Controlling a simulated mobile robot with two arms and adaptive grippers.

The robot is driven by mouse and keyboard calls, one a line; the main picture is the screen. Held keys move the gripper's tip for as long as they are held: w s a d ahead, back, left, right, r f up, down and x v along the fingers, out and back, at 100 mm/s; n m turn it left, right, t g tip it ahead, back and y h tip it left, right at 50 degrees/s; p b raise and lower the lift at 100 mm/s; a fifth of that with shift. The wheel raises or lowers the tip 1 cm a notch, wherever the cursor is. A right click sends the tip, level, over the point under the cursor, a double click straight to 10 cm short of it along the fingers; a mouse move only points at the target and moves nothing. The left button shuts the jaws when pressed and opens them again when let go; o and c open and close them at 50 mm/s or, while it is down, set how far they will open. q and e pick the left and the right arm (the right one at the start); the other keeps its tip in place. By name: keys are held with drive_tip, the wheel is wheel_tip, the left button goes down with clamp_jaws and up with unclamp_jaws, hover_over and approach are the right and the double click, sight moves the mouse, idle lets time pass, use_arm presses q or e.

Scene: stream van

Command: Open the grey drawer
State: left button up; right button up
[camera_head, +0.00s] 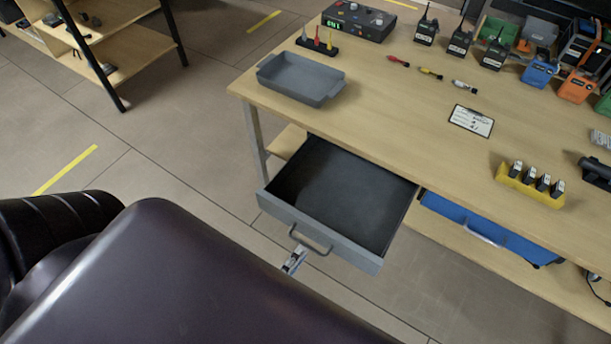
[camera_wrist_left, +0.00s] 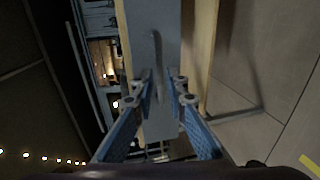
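The grey drawer (camera_head: 340,195) hangs far out from under the wooden workbench in the head view. Its dark inside looks empty. A grey bar handle (camera_head: 311,240) is on its front panel. My left gripper (camera_head: 298,255) is just in front of the handle. In the left wrist view, the drawer front (camera_wrist_left: 168,25) lies ahead, and the handle (camera_wrist_left: 157,65) shows between the blue-padded fingers of my left gripper (camera_wrist_left: 160,78). The fingers stand apart with a gap beside the bar, so the gripper looks open around it. My right gripper is out of view.
The workbench top (camera_head: 400,100) carries a grey tray (camera_head: 300,78), radios, a clipboard (camera_head: 471,121) and a yellow battery holder (camera_head: 530,185). A blue drawer (camera_head: 480,228) sits closed to the right. Floor left of the bench is clear; a shelf (camera_head: 110,35) stands at upper left.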

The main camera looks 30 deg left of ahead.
use_arm(q)
drive_tip(key=v, duration=0.7)
drive_tip(key=shift+s, duration=0.2)
drive_tip(key=s+f+m+g+h, duration=0.15)
drive_tip(key=f+m+g, duration=0.35)
drive_tip(key=f, duration=0.8)
drive_tip(key=s+f+m+g, duration=0.25)
drive_tip(key=f+m, duration=0.35)
drive_tip(key=f, duration=0.6)
drive_tip(key=s+a+f+m+g+y, duration=0.1)
drive_tip(key=s+a+f+m+g, duration=0.1)
drive_tip(key=f, duration=0.5)
drive_tip(key=s+a+f+m+g+y, duration=0.1)
drive_tip(key=s+a+f+m+g, duration=0.2)
drive_tip(key=s, duration=0.6)
wheel_tip(320, 180, down, 4)
drive_tip(key=m+g, duration=0.2)
drive_tip(key=m, duration=0.2)
